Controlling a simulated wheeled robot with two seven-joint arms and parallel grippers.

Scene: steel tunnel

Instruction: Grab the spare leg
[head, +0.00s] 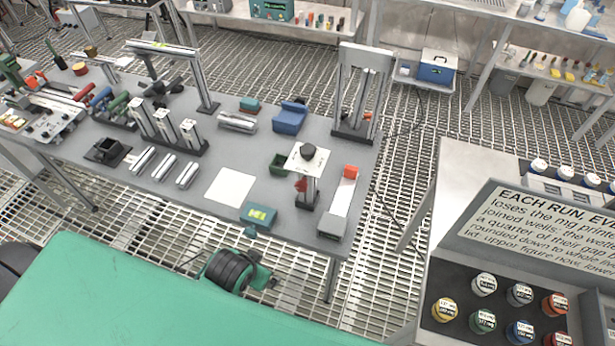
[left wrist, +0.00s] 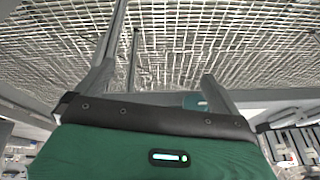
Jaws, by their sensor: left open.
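No single piece is marked as the spare leg. In the head view, several short metal bars lie on the grey table (head: 215,165): a left one (head: 142,160), a middle one (head: 165,167) and a right one (head: 187,174). Behind them, metal posts (head: 165,126) stand upright in a dark base. Another shiny metal piece (head: 237,122) lies farther back. In the left wrist view my left gripper (left wrist: 158,88) is open and empty, its grey fingers wide apart over floor grating. I cannot make it out in the head view. My right gripper is not in view.
A blue block (head: 289,118), a white sheet (head: 231,188) and a teal box (head: 258,216) are on the table. A tall metal frame (head: 363,90) stands at its right end. A sign (head: 545,235) and labelled jars (head: 482,321) stand at right.

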